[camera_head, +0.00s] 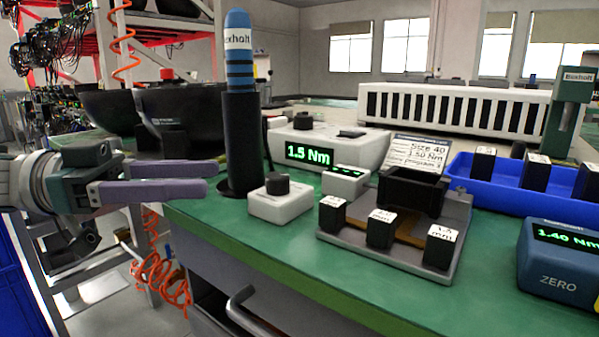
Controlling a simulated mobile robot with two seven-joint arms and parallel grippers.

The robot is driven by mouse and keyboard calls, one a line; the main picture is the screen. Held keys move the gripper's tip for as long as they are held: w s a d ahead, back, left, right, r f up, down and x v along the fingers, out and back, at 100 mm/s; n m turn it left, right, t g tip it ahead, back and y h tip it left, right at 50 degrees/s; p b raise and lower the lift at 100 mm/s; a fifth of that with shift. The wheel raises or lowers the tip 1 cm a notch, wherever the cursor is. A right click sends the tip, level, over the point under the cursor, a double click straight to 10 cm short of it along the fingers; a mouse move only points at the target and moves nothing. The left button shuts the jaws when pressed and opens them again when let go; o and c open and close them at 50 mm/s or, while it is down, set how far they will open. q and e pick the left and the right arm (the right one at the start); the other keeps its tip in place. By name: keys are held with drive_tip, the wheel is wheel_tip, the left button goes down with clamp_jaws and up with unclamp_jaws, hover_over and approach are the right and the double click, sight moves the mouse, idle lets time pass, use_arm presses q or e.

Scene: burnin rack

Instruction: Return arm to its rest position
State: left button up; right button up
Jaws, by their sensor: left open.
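My left gripper (188,181) comes in from the left, just off the left edge of the green workbench (320,268). Its two purple-grey fingers point right and stand apart with nothing between them. The fingertips are close to the black stand of an upright blue screwdriver (238,60), and appear a little left of it. My right gripper does not show.
A controller (330,148) reading 1.5 Nm stands behind a white knob box (281,203). A grey tray (385,250) holds labelled black blocks. A blue bin (470,165) and blue meter (560,262) stand right. Orange coiled hose (160,275) hangs below the gripper.

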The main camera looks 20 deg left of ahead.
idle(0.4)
use_arm(q)
wheel_tip(320, 180, up, 6)
drive_tip(key=n+t+y+p, duration=0.3)
drive_tip(key=n+t+p, duration=0.15)
drive_tip(key=p, duration=0.65)
hover_over(281, 178)
drive_tip(key=shift+r+m+t, duration=0.1)
drive_tip(key=shift+m+t, duration=0.25)
drive_tip(key=shift+m, duration=0.1)
drive_tip(key=s+a+r+n+g+y+p, duration=0.25)
drive_tip(key=s+r+y+p, duration=0.2)
drive_tip(key=s+p, duration=0.45)
drive_tip(key=s+a+r+n+g+y+p, duration=0.25)
drive_tip(key=s+r+y+p, duration=0.2)
drive_tip(key=s+p, duration=0.4)
drive_tip(key=s+a+r+n+g+y+p, duration=0.1)
drive_tip(key=s+r+n+g+y+p, duration=0.25)
drive_tip(key=s+r+p, duration=0.4)
wheel_tip(281, 178, up, 33)
drive_tip(key=p, duration=3.7)
drive_tip(key=shift+s+r+y, duration=0.15)
drive_tip(key=shift+r+y, duration=0.05)
drive_tip(key=shift+y, duration=0.25)
drive_tip(key=shift+m, duration=0.25)
